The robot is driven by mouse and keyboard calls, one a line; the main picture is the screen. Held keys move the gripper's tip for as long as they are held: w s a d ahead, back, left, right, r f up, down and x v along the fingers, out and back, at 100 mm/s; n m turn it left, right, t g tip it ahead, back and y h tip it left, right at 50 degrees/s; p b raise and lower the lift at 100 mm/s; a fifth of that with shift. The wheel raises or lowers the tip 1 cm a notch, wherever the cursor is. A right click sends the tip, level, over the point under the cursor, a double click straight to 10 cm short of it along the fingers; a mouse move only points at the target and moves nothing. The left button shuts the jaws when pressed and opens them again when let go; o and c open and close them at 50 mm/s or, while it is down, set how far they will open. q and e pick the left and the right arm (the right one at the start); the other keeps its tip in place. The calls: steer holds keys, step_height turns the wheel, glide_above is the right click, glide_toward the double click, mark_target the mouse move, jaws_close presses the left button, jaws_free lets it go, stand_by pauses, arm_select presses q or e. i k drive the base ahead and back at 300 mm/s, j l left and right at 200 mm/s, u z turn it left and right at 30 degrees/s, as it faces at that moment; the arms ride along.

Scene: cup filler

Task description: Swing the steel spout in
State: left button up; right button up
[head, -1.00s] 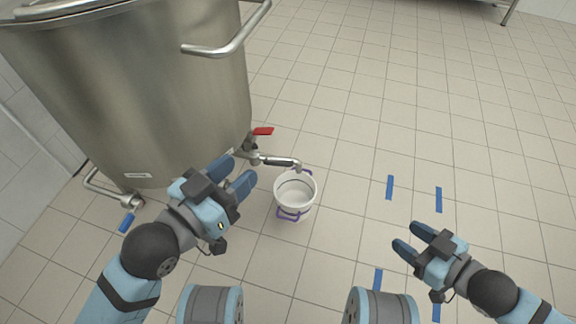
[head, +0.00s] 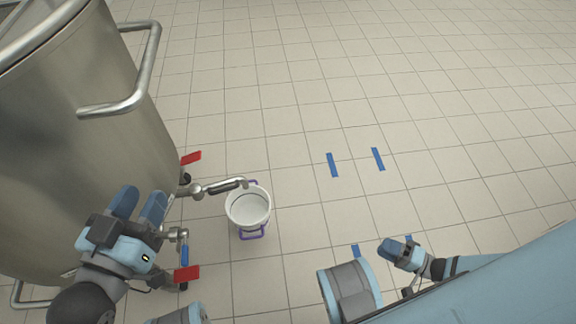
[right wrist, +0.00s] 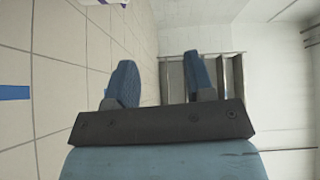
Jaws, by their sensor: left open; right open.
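The steel spout (head: 225,186) reaches right from a valve low on the big steel tank (head: 80,150). Its tip is at the rim of a white bucket (head: 248,210) with purple handles, standing on the floor. A red lever (head: 191,158) sits above the spout's base. My left gripper (head: 139,204) is open and empty beside the tank's lower wall, left of the spout and apart from it. My right gripper (head: 392,248) is at the lower right, partly hidden by my arm. The right wrist view shows its fingers (right wrist: 160,80) apart with nothing between them.
Another fitting with a blue handle (head: 184,255) and a red lever (head: 187,274) is just right of my left gripper. A bent steel handle (head: 135,85) juts from the tank. Blue tape strips (head: 332,165) mark the tiled floor (head: 430,100), which is open to the right.

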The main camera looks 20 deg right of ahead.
mark_target(236, 181)
steer(key=k+j, duration=0.1)
steer(key=j, duration=0.65)
steer(key=k+j+u, duration=0.1)
steer(key=j, duration=0.6)
